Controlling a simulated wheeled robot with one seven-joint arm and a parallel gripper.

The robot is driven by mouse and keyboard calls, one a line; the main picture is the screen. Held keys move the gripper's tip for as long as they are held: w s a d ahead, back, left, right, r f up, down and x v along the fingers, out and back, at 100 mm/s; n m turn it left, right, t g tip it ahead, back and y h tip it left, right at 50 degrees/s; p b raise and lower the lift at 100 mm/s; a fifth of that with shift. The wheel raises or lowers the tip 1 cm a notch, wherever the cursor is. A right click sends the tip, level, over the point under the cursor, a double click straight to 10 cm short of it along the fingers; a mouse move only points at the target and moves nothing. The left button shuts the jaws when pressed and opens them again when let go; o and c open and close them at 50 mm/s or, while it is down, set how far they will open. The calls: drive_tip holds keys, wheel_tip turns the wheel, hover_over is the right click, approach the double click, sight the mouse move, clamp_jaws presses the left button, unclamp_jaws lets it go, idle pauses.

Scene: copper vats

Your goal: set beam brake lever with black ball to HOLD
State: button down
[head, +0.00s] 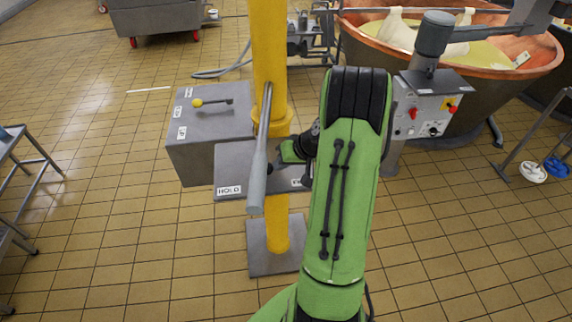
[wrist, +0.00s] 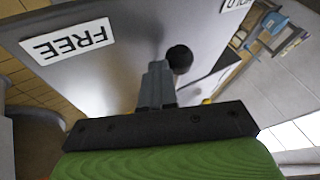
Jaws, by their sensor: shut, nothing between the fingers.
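The black ball (wrist: 180,58) of the brake lever shows in the wrist view, just beyond and to the right of my gripper's fingertips (wrist: 158,70). The fingers are shut with nothing between them; I cannot tell whether they touch the ball. The lever's grey plate carries a FREE label (wrist: 67,42) at left and a partly cut-off HOLD label (wrist: 237,3) at top right. The ball appears between the labels. In the head view, the HOLD label (head: 229,190) is at the plate's left, and my arm partly covers the right-hand label. The lever's rod is not clearly visible.
A copper vat (head: 545,50) and a control box (head: 425,115) are at right.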

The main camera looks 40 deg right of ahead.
sight(269, 168)
drive_tip(key=a, duration=0.1)
drive_tip(key=w+a+b, duration=0.1)
drive_tip(key=a, duration=0.1)
drive_tip(key=shift+f, duration=0.2)
drive_tip(key=shift+w+a+r+b, duration=0.1)
drive_tip(key=shift+w+a+b, duration=0.6)
drive_tip(key=shift+a, duration=0.35)
drive_tip(key=shift+w+a, duration=0.6)
drive_tip(key=shift+a, duration=0.05)
drive_tip(key=shift+d, duration=0.1)
